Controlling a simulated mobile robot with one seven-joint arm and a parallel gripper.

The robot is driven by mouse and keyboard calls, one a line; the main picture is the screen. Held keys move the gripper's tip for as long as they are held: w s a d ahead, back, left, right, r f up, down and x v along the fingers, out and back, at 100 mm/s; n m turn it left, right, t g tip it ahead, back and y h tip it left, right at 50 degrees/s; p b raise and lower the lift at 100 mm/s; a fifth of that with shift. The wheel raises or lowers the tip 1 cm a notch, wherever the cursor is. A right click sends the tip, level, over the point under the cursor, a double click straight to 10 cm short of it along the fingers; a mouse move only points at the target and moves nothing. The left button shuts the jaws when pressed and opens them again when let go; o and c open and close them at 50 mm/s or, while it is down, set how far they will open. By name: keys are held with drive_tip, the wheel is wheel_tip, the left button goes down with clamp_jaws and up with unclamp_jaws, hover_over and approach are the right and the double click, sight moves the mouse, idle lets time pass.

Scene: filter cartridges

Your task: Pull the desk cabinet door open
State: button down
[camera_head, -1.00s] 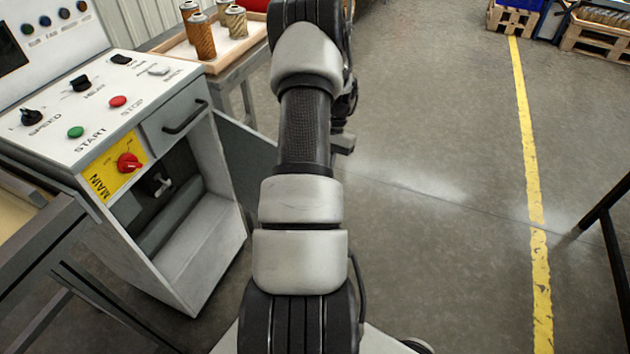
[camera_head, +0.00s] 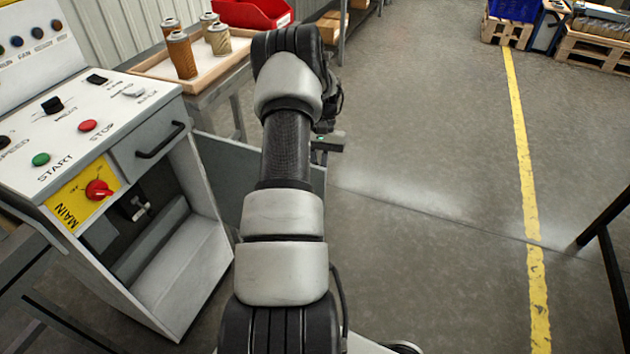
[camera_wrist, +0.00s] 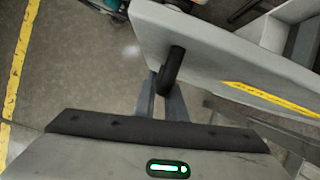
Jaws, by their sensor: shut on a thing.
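The desk cabinet (camera_head: 200,255) stands at the left in the head view, with its compartment uncovered. Its grey door (camera_head: 243,170) is swung well out to the right, partly hidden behind my arm. In the wrist view the door (camera_wrist: 225,48) slants across the upper right, with a black bar handle (camera_wrist: 176,62) on its face. My gripper (camera_wrist: 163,100) is shut on this handle. In the head view the handle and fingertips are hidden behind my arm; only part of the gripper's body shows.
The cabinet top carries buttons and a red MAIN switch (camera_head: 98,190); a drawer (camera_head: 150,140) sits below it. Behind, a tray (camera_head: 165,72) holds several filter cartridges near a red bin (camera_head: 250,12). Open floor lies right, up to a dark table leg (camera_head: 605,215).

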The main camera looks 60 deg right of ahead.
drive_tip(key=c, duration=1.8)
unclamp_jaws()
drive_tip(key=p+v, duration=0.3)
drive_tip(key=v, duration=1.4)
drive_tip(key=shift+d+r+p, duration=0.15)
drive_tip(key=shift+p, duration=0.25)
